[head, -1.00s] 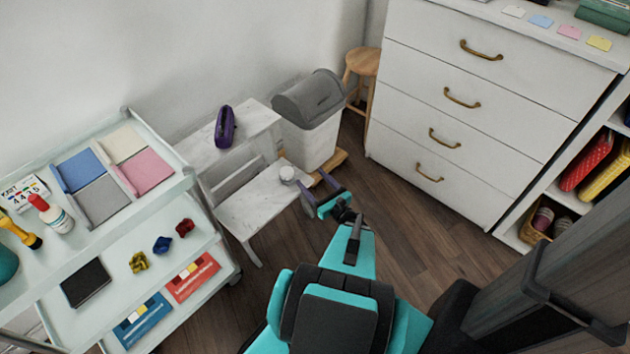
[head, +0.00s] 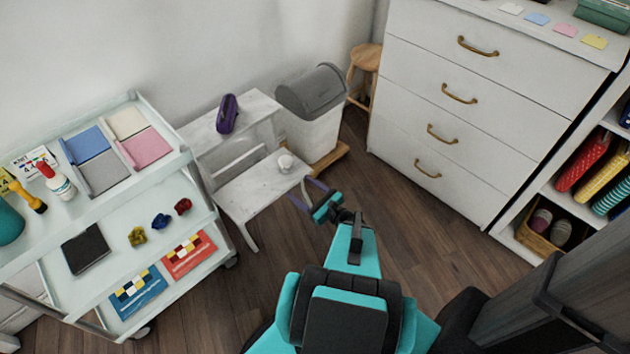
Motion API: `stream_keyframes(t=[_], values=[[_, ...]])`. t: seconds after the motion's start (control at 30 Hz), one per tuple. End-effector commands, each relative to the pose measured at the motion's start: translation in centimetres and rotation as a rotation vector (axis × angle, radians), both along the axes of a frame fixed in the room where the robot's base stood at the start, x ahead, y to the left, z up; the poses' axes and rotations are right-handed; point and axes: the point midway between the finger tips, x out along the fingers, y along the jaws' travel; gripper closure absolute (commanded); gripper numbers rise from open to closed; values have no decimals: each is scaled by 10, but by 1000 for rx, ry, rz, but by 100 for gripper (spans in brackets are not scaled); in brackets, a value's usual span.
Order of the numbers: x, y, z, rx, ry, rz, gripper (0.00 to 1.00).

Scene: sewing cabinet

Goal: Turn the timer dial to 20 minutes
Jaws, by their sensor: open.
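A small round white object, likely the timer (head: 286,161), sits on the lower white marbled surface (head: 245,196) of a small stepped table. Its dial markings are too small to read. My gripper (head: 311,193) is open and empty, with purple-grey fingers on a teal body. It is just off the right edge of that surface, to the lower right of the timer and apart from it.
A purple object (head: 227,113) lies on the table's upper level. A grey-lidded bin (head: 314,125) stands behind right. A white cart (head: 120,208) with trays and books is at left, and white drawers (head: 470,100) at right. Wooden floor (head: 415,255) is clear between.

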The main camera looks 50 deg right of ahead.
Motion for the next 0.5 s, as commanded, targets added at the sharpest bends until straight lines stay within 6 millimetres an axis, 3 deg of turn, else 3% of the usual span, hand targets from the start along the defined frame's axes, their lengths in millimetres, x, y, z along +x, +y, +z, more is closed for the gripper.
stream_keyframes(t=[0.27,0.37,0.5], values=[[18,52,-13,-79,67,165,33],[24,79,-19,-120,97,249,33],[31,129,-33,-203,151,414,33]])
